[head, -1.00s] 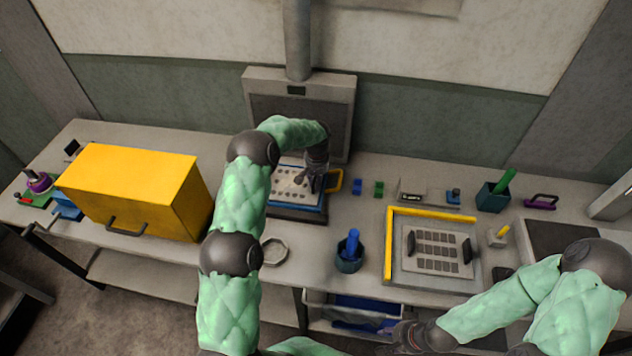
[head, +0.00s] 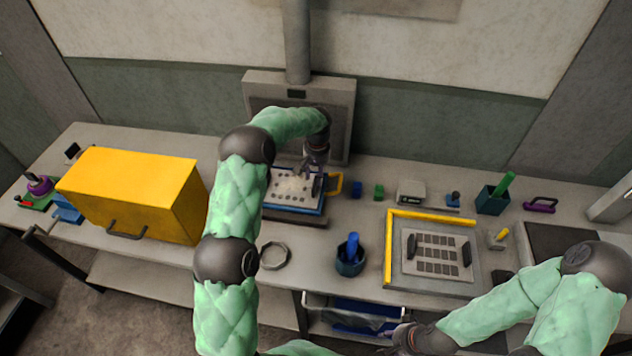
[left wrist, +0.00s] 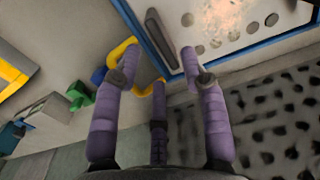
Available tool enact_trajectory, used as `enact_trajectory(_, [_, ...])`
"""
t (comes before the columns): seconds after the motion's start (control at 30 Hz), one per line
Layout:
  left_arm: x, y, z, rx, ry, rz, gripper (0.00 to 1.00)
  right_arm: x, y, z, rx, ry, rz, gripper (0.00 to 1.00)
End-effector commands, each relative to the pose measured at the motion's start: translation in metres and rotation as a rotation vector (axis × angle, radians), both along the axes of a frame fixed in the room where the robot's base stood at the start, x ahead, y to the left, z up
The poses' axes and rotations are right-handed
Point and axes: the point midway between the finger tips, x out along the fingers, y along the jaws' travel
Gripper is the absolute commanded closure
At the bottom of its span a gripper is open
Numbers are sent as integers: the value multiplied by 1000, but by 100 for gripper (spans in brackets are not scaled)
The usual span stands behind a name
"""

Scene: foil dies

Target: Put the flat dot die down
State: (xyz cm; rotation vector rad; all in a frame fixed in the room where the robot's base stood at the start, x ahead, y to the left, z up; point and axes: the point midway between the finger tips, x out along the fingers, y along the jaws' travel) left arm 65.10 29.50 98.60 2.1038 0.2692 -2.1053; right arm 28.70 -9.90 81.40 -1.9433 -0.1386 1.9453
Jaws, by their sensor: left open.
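The flat dot die (head: 290,187) is a pale plate with rows of grey dots and dark bar grips. It lies on a blue-edged bed (head: 295,209) under the press at the back, and looks flat. In the left wrist view the die (left wrist: 236,24) shows at the top, with a dark bar (left wrist: 173,38) near its end. My left gripper (head: 314,168) is open and empty just above the die's right end; its spread purple fingers (left wrist: 158,68) hold nothing. My right gripper (head: 402,338) is low at the front, too small and dark to read.
A yellow handle (head: 335,184) stands right of the bed. Small blue (head: 357,190) and green (head: 379,191) blocks lie beyond it. A yellow-edged tray (head: 388,248) holds another plate with dark rectangles (head: 437,253). A yellow box (head: 130,185) fills the left; a blue cup (head: 350,262) stands in front.

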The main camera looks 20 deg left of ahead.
Motion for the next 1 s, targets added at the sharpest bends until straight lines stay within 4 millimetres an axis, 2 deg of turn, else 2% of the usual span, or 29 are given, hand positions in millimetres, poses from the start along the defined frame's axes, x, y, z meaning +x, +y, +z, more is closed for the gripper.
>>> enact_trajectory(0.1, [1,-1,25,-1,-2,0,57,0,0,2,0,0,0,60])
enact_trajectory(0.33, [0,-1,52,-1,0,0,57,0,0,3,0,0,0,60])
enact_trajectory(0.53, [0,-2,58,0,2,0,57,0,0,3,0,0,0,60])
enact_trajectory(1.0, [0,-1,58,0,1,0,57,0,0,3,0,0,0,60])
